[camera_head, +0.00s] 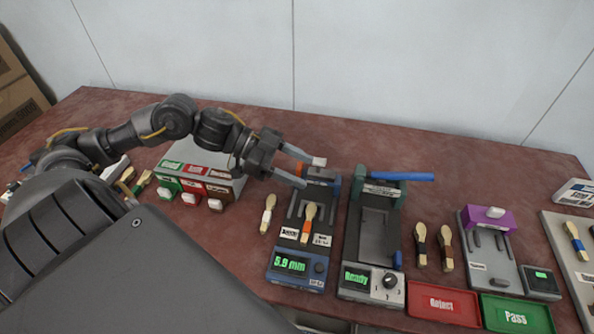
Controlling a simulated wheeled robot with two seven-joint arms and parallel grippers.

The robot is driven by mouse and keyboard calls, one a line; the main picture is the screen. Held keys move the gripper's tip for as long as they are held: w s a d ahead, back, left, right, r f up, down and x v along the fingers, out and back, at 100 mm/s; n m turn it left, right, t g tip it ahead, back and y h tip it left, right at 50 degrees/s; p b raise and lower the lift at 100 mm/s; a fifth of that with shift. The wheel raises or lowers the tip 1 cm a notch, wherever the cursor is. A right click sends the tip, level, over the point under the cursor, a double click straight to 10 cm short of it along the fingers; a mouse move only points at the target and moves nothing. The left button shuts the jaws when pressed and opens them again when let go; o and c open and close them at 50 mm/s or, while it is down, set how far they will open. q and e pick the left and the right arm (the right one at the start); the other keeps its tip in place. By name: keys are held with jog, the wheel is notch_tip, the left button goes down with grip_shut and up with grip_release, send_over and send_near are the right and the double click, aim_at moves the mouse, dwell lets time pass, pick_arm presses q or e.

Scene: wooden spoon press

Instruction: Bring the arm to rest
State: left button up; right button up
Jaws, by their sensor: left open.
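My left arm comes in from the left across the table. Its gripper (304,171) is open and empty, with its two fingers apart and pointing right. It hangs close to the back end of the blue-fronted gauge (297,256), near a small white block (319,161). Whether a finger touches the gauge I cannot tell. A spoon with an orange band (306,229) lies on the gauge, whose display reads 5.9 mm. My right gripper is not in view.
The press (376,222) with a blue lever (402,176) stands right of the gauge; its display reads Ready. Several spoons lie about. The table's back strip (470,158) is clear.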

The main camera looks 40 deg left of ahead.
pick_arm(q)
jog(key=shift+s+d+r, duration=0.3)
jog(key=shift+s+d, duration=0.1)
jog(key=shift+s, duration=0.2)
